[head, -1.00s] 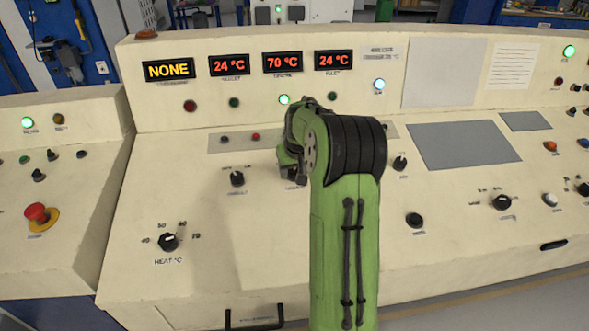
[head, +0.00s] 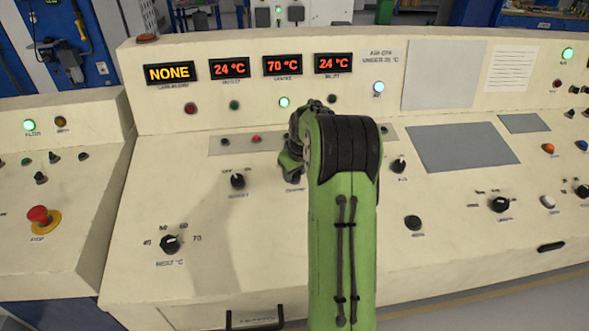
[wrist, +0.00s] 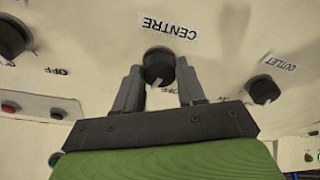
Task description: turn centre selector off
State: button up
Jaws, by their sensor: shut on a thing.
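The centre selector (wrist: 158,66) is a black round knob under the label CENTRE in the wrist view, which shows the panel upside down. My gripper (wrist: 160,84) has one grey finger on each side of this knob and is shut on it. In the head view my green and black arm hides the selector and the fingers. The 70 °C display (head: 283,65) and a lit green lamp (head: 284,102) stand above that spot. The knob's exact pointer angle is hard to read.
The OUTLET selector (wrist: 263,89) and another black knob (wrist: 12,38) flank the centre knob. In the head view, another selector (head: 238,181) is left of my arm, a heat dial (head: 170,243) lower left, and a red stop button (head: 39,215) farther left.

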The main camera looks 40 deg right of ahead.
jog(key=n+p, duration=0.1)
jog(key=n, duration=0.3)
jog(key=shift+n+y, duration=0.3)
jog(key=shift+y, duration=0.1)
jog(key=shift+d+n+y+p, duration=0.1)
jog(key=shift+n+y+p, duration=0.3)
jog(key=shift+n, duration=1.5)
jog(key=o, duration=1.1)
jog(key=shift+c, duration=0.2)
jog(key=shift+r, duration=0.1)
jog(key=p+v, duration=0.3)
jog(key=v, duration=1.2)
jog(key=shift+r+p, duration=0.35)
jog(key=shift+p, duration=0.05)
jog(key=shift+w+a, duration=0.1)
jog(key=shift+a, duration=0.1)
